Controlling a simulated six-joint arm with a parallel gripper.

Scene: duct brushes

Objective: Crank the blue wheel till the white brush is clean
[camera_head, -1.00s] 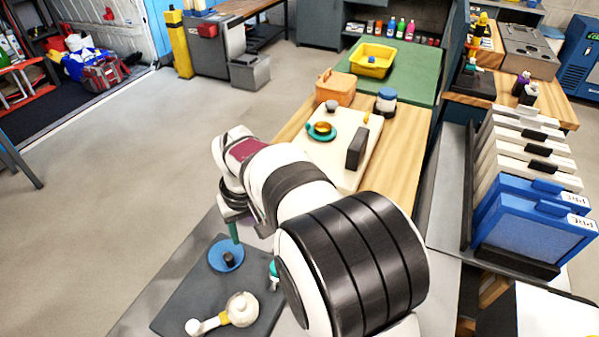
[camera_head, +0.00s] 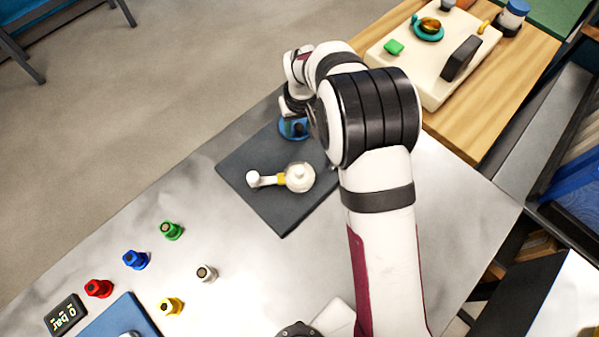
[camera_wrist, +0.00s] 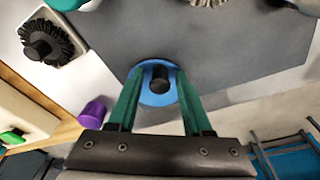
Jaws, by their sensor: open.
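The blue wheel (camera_wrist: 152,99) lies on a dark grey plate, with a black knob (camera_wrist: 160,81) standing up from it. It also shows in the head view (camera_head: 289,129), partly covered by my arm. My gripper (camera_wrist: 158,72) is open, its two green fingers on either side of the knob with gaps visible; I cannot tell their height. A pale bristly piece (camera_wrist: 208,2), perhaps the white brush, is cut off by the wrist view's top edge. In the head view, a whitish round piece (camera_head: 300,177) with a yellow-banded white handle sits on the plate.
A black brush (camera_wrist: 45,42) on a pale base and a purple cylinder (camera_wrist: 95,112) are at the wrist view's left. Red (camera_head: 99,288), blue (camera_head: 135,260), green (camera_head: 172,231) and yellow (camera_head: 171,307) knobs stand on the bench's near left.

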